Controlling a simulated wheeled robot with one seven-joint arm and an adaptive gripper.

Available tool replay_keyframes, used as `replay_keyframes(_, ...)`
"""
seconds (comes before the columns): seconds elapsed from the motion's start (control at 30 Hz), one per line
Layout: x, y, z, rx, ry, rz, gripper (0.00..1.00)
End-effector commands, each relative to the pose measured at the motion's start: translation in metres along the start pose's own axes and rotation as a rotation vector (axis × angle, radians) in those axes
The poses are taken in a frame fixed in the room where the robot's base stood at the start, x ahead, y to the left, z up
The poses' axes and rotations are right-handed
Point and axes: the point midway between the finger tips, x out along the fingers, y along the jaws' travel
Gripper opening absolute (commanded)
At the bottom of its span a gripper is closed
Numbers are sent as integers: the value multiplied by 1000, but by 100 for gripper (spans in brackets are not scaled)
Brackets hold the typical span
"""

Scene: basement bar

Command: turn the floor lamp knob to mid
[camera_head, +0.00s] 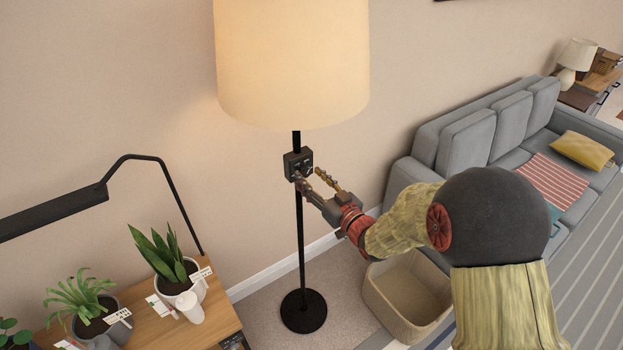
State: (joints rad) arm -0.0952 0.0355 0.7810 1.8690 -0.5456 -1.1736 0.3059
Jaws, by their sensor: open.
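The floor lamp stands against the wall in the middle of the head view, with a lit cream shade (292,60), a thin black pole (300,240) and a round black base (303,311). A small dark control box (296,162) sits on the pole below the shade. The knob (307,170) appears on the box's front; its setting is too small to read. My gripper (310,178) is open at the box, its fingers spread and their tips close to the knob. I cannot tell whether they touch it. My arm reaches in from the right.
A wooden table (215,308) with potted plants (170,265) and a black desk lamp (60,212) is at the lower left. A woven basket (408,295) stands on the floor right of the lamp. A grey sofa (468,142) is behind my arm.

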Motion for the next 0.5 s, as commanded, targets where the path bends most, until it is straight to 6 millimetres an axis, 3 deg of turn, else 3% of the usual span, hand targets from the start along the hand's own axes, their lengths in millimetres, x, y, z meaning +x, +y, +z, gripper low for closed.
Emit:
replay_keyframes(0.17,-14,1,-1,-1,0,2,43)
replay_keyframes(0.5,-81,2,0,0,0,4,43)
